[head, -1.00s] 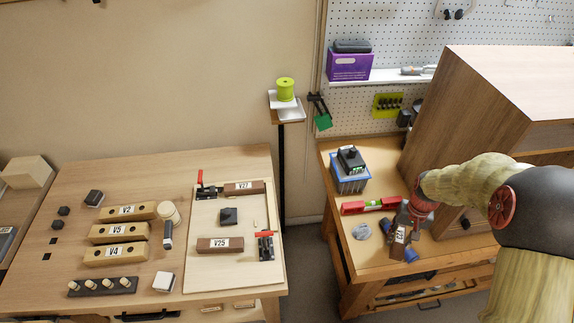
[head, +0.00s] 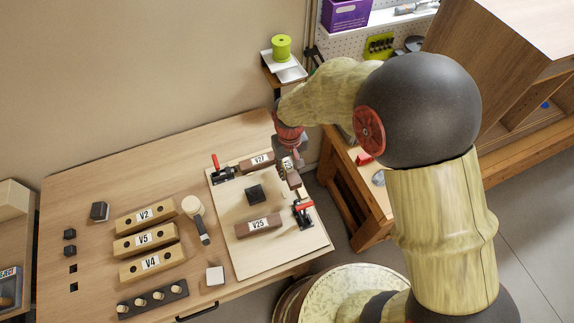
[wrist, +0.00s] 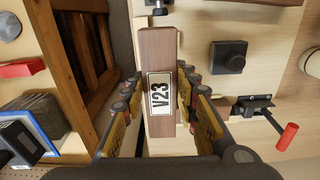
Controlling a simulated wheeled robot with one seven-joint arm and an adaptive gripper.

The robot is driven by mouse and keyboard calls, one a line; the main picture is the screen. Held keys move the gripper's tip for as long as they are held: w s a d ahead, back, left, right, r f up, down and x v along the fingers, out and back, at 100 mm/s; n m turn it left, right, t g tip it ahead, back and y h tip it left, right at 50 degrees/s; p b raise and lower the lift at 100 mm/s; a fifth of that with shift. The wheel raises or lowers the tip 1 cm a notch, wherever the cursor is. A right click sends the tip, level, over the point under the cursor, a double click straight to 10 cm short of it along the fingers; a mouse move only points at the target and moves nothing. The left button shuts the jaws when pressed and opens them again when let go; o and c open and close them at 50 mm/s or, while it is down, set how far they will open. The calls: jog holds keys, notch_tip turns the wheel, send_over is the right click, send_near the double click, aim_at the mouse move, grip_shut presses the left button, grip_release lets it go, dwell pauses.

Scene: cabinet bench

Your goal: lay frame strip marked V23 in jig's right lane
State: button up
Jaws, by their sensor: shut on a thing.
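The brown frame strip marked V23 (wrist: 157,52) is between the fingers of my gripper (wrist: 158,105), label facing up in the wrist view. In the head view my gripper (head: 288,160) is shut on the strip (head: 292,177), above the right side of the pale jig (head: 240,258). A gap below the strip cannot be judged exactly. Strip V27 (head: 257,161) lies along the jig's back and strip V25 (head: 259,227) along its front. The right lane is partly hidden under the gripper and strip.
A red-handled clamp (head: 302,212) stands at the jig's front right, another (head: 221,172) at its back left. A black block (head: 256,193) sits mid-jig. Blocks V2 (head: 146,216), V5 (head: 146,239) and V4 (head: 151,262) lie to the left.

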jog(key=shift+s+a, duration=0.2)
jog(key=shift+a, duration=0.15)
jog(key=shift+d+f+b, duration=0.1)
jog(key=shift+f+b, duration=1.9)
jog(key=shift+f, duration=1)
jog(key=shift+s+f, duration=0.1)
jog(key=shift+f, duration=0.4)
jog(key=o, duration=1.3)
jog(key=shift+o, duration=0.7)
jog(key=shift+r, duration=0.15)
jog(key=shift+r+p, duration=2.5)
jog(key=shift+r, duration=0.95)
